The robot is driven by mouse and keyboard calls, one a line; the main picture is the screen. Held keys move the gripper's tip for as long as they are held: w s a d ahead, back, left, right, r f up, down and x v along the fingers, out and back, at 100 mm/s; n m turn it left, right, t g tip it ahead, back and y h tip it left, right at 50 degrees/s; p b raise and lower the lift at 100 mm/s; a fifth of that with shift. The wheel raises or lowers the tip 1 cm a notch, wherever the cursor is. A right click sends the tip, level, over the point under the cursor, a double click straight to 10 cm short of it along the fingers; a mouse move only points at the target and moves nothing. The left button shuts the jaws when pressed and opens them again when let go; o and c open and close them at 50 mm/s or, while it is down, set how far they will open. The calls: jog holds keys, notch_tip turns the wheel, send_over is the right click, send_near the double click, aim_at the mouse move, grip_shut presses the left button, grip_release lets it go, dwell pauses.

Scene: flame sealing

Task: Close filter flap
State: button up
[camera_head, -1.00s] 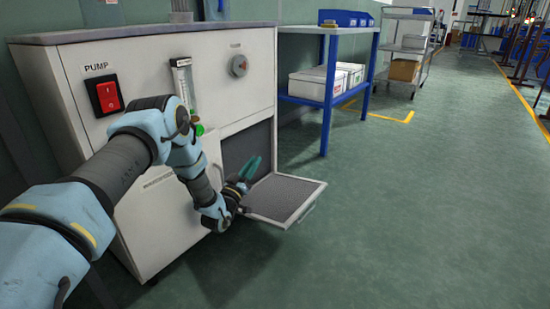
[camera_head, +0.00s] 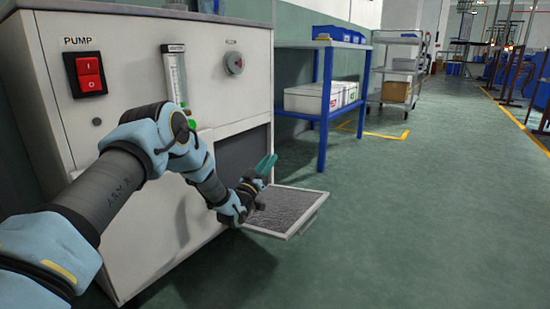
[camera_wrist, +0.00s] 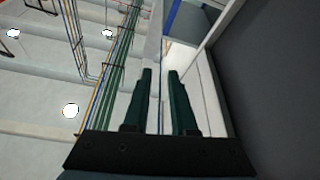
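The filter flap (camera_head: 287,212) is a light-framed panel with a dark grey mesh face. It stands open, folded down and out roughly level from the lower front of the white pump cabinet (camera_head: 130,235). Above its rear edge is the dark filter opening (camera_head: 236,151). My gripper (camera_head: 268,163) is at the flap's left part in the picture, its teal fingers pointing up and right, and it hides part of the mesh. I cannot tell whether it touches the flap. In the wrist view, the fingers (camera_wrist: 160,74) are apart with nothing between them. The flap is not clearly visible there.
A blue-framed shelf (camera_head: 323,105) with boxes stands behind at right, with a trolley (camera_head: 398,75) beyond. The green floor right of the flap is clear.

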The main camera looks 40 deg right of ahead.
jog(key=shift+b+x, duration=0.85)
jog(key=shift+x, duration=1.8)
grip_shut()
jog(key=shift+c, duration=1.9)
grip_release()
jog(key=o, duration=0.4)
jog(key=shift+a, duration=0.1)
jog(key=p+v, duration=0.4)
jog(key=v, duration=0.6)
jog(key=shift+s+a+f+p, duration=0.15)
jog(key=shift+a+f+p, duration=0.05)
jog(key=shift+a+p, duration=0.15)
